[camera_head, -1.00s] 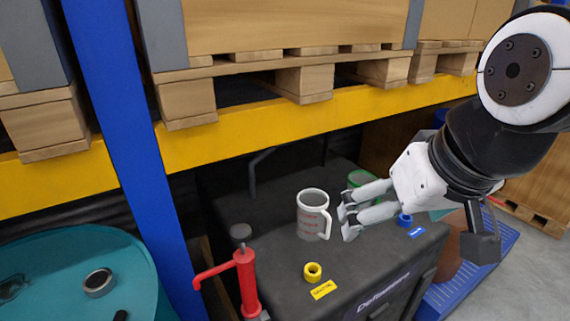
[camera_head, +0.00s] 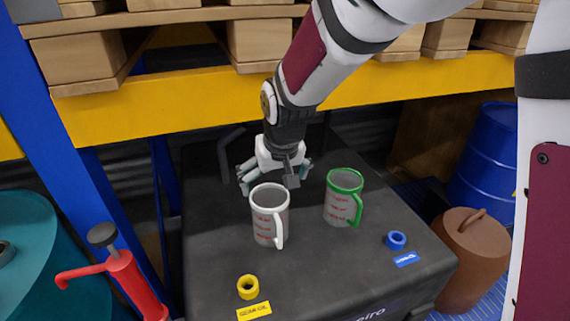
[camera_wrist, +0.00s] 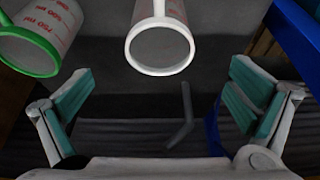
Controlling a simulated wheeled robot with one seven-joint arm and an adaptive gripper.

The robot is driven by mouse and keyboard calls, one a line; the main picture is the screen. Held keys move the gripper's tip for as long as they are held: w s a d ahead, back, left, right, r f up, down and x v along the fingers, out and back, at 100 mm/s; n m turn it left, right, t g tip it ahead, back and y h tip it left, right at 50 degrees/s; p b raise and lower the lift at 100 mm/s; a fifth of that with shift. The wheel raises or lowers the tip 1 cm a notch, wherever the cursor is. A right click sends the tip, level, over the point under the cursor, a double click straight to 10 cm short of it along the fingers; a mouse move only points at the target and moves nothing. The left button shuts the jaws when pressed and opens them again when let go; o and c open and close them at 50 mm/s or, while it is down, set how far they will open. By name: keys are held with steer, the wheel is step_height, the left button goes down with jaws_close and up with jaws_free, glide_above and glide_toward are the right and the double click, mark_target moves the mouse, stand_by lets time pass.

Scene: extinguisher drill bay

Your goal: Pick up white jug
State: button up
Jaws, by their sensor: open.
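The white jug (camera_head: 267,222) stands upright on a dark grey case top, its white handle toward the front right. It has red measuring marks. My gripper (camera_head: 272,181) is behind the jug in the head view, with its fingers spread and empty. In the wrist view the white jug (camera_wrist: 160,44) is ahead, at the top centre, beyond the gap between the open fingers (camera_wrist: 158,105). My gripper does not visibly hold the jug. Part of the gripper is hidden behind the jug in the head view.
A similar jug with green rim and handle (camera_head: 341,205) stands to the right of the white jug. A yellow ring (camera_head: 248,287) and a blue ring (camera_head: 396,240) lie on the case top (camera_head: 325,270). A red pump (camera_head: 128,280) stands left. A yellow beam (camera_head: 180,100) crosses behind.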

steer(key=shift+w+a+f, duration=0.15)
steer(key=shift+w+f, duration=0.15)
steer(key=shift+f, duration=0.15)
glide_toward(270, 207)
steer(key=f, duration=0.3)
steer(key=s+f, duration=0.1)
steer(key=shift+a+f+b, duration=0.25)
steer(key=shift+a+b, duration=0.1)
steer(key=shift+a, duration=0.05)
steer(key=c, duration=1.1)
